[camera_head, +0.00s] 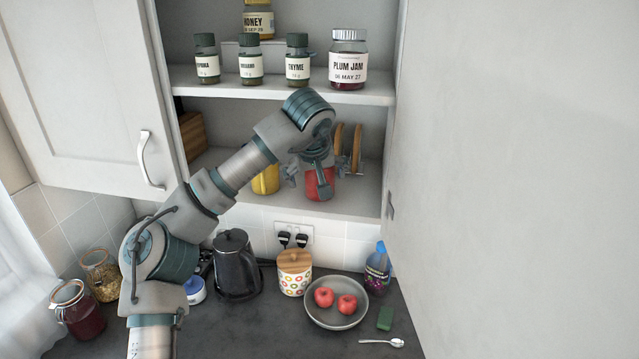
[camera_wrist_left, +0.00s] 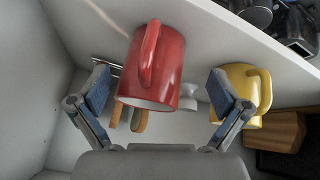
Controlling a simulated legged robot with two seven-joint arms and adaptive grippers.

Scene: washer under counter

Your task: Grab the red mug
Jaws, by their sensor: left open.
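The red mug (camera_head: 319,184) stands on the lower shelf of the open wall cupboard, partly hidden behind my left gripper (camera_head: 316,170). In the left wrist view the red mug (camera_wrist_left: 152,68) lies between the two spread fingers of my left gripper (camera_wrist_left: 162,95), with its handle facing the camera. Gaps show between the mug and both finger pads. The gripper is open and holds nothing. A yellow mug (camera_head: 266,181) stands to the left of the red one; it also shows in the left wrist view (camera_wrist_left: 240,92), just beyond one finger. My right gripper is not in view.
Wooden discs (camera_head: 347,145) stand in a rack behind the red mug. The upper shelf (camera_head: 278,90) holds spice jars and a plum jam jar (camera_head: 347,62). The cupboard door (camera_head: 85,90) is open at left. Below, the counter holds a kettle (camera_head: 236,268) and a fruit bowl (camera_head: 337,321).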

